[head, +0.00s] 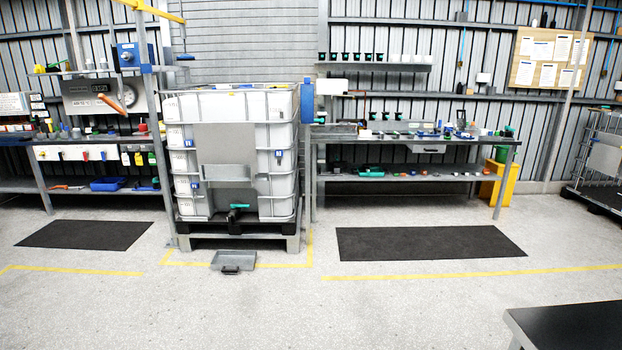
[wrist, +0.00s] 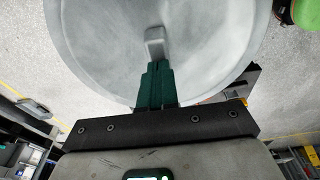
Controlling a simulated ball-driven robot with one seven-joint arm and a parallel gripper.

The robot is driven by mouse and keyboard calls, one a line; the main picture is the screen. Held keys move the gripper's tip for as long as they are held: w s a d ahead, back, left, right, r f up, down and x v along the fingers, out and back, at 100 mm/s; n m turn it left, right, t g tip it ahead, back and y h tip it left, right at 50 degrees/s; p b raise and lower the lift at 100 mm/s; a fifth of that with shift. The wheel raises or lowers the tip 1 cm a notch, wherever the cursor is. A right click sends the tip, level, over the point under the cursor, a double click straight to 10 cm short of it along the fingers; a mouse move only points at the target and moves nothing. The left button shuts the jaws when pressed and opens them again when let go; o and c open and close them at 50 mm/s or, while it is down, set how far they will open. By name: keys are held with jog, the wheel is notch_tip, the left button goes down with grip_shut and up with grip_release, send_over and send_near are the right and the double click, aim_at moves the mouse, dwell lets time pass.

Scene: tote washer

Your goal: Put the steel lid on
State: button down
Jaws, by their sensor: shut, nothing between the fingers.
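My gripper (wrist: 156,62) shows in the wrist view with its dark green fingers together and nothing held between them. Behind the fingers is a large, round, pale grey surface; I cannot tell whether it is the steel lid or part of my own body. I cannot pick out the steel lid for certain in either view. The head view does not show my gripper. It shows a large white caged tote (head: 282,150) standing on a pallet (head: 293,243) straight ahead.
A grey tray (head: 233,258) lies on the floor before the tote. Cluttered workbenches stand left (head: 95,140) and right (head: 480,140) of it, with dark mats (head: 85,235) (head: 430,243) in front. A dark table (head: 570,328) is near at right. The middle floor is clear.

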dwell(0.3)
notch_tip(320, 180, up, 9)
jog(key=p, duration=0.8)
jog(key=shift+p, duration=0.3)
